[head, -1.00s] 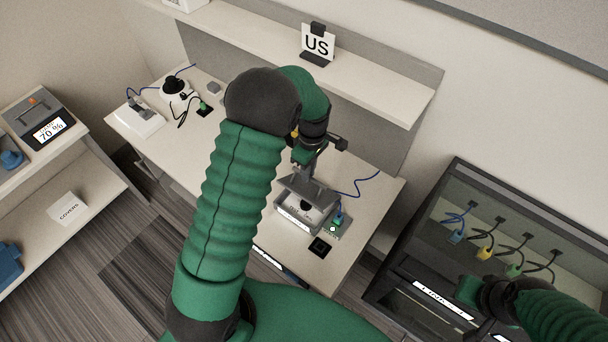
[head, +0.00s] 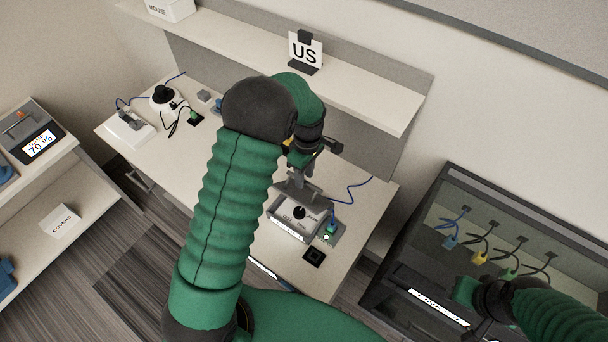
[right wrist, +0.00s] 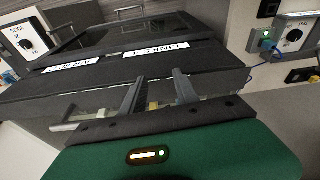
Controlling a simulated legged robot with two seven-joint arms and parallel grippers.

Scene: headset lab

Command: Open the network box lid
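My right gripper (right wrist: 158,92) is open and empty in front of a dark cabinet, away from the box.
A blue-green plug (head: 331,226) with a blue cable is beside the box, near a small black square (head: 314,257). The dark cabinet (head: 392,272) with hanging coloured plugs stands at the right. A shelf with a US sign (head: 305,52) runs above the table.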

